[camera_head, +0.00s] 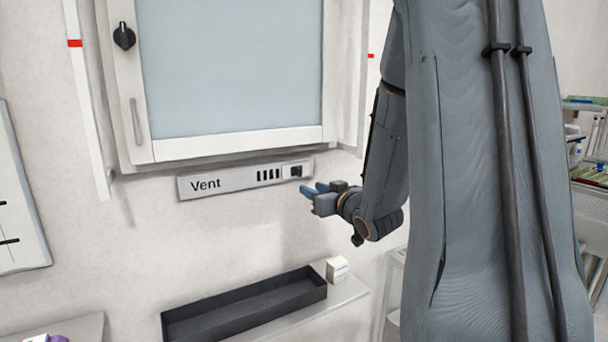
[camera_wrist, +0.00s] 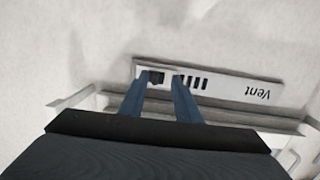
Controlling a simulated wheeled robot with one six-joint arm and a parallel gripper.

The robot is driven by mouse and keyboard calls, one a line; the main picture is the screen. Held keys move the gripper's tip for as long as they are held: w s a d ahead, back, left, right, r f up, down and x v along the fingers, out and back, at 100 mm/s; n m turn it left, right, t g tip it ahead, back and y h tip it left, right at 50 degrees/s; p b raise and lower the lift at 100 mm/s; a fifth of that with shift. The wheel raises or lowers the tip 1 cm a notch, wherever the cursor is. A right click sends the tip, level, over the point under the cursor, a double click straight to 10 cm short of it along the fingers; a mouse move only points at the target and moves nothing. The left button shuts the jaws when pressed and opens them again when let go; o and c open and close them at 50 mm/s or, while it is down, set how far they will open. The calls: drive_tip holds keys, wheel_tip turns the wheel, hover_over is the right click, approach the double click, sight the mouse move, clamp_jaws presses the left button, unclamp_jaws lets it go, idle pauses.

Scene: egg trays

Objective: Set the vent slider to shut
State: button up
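The vent panel (camera_head: 235,181) is a pale strip labelled "Vent" on the wall, with several dark slots. Its small black slider knob (camera_head: 296,171) sits at the panel's right end in the head view, right of the slots. My gripper (camera_head: 312,188), with blue fingers, is just below and right of the knob in that view. In the wrist view the panel (camera_wrist: 225,87) appears upside down. There the knob (camera_wrist: 157,78) shows between the two parted fingertips of my gripper (camera_wrist: 161,77). The gripper is open; I cannot tell whether a finger touches the knob.
A framed window (camera_head: 235,70) with a black knob (camera_head: 124,36) and a handle is above the panel. Below, a black tray (camera_head: 245,308) and a small white box (camera_head: 337,269) rest on a shelf. Shelves with goods (camera_head: 590,150) stand at the right.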

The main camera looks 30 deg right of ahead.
sight(301, 172)
drive_tip(key=shift+t+y, duration=0.3)
drive_tip(key=shift+t, duration=0.3)
drive_tip(key=shift+w+d+r+p, duration=0.1)
drive_tip(key=shift+w+r+p, duration=0.3)
drive_tip(key=shift+w, duration=0.85)
drive_tip(key=shift+w+d+r+p, duration=0.1)
drive_tip(key=shift+w+r+p, duration=0.3)
drive_tip(key=shift+w, duration=0.85)
drive_tip(key=shift+w+d+r+p, duration=0.1)
drive_tip(key=shift+w+r+p, duration=0.3)
drive_tip(key=shift+w, duration=0.85)
drive_tip(key=shift+f, duration=0.1)
clamp_jaws()
